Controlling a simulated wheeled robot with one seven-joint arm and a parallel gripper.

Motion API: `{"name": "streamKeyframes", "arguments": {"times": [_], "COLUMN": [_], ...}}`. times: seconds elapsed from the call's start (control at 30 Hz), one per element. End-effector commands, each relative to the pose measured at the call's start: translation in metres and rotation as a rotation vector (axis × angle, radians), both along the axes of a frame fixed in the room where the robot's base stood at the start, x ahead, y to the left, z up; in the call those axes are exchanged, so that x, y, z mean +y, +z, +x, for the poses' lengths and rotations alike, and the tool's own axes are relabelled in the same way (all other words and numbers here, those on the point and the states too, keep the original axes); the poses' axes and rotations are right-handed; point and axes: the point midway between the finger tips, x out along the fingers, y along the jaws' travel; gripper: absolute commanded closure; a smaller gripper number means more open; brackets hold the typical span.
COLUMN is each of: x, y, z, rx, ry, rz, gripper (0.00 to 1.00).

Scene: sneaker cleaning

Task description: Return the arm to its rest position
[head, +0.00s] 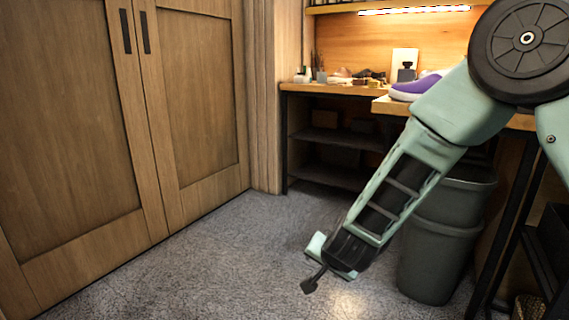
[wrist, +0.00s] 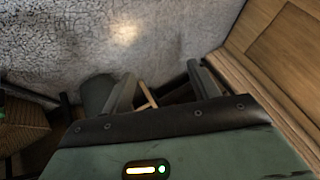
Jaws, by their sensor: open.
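My arm reaches down from the upper right of the head view, and my gripper (head: 312,284) hangs low over the grey floor. In the wrist view the two fingers of my gripper (wrist: 160,88) stand apart, with a gap between them. A thin light-brown strip shows in that gap; I cannot tell what it is, and nothing looks gripped. A purple sneaker with a pale sole (head: 415,87) sits on the wooden desk (head: 395,105), partly hidden behind my arm.
A dark grey bin (head: 435,265) stands right of my forearm, partly behind it. Tall wooden cabinet doors (head: 195,90) fill the left side. Dark shelves (head: 335,140) stand under the back counter. The grey floor (head: 200,265) between cabinet and gripper is clear.

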Motion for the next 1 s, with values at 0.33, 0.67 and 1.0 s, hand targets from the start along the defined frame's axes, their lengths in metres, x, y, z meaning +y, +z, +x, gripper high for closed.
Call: {"name": "streamKeyframes", "arguments": {"times": [0.33,0.67,1.0], "x": [0.043,-0.029,-0.049], "y": [0.139,0.182,0.243], "z": [-0.193,-0.308,-0.325], "rx": [0.250,0.459,0.510], "ry": [0.775,1.118,1.164], "rz": [-0.088,-0.381,-0.453], "gripper": [0.40,0.40,0.40]}}
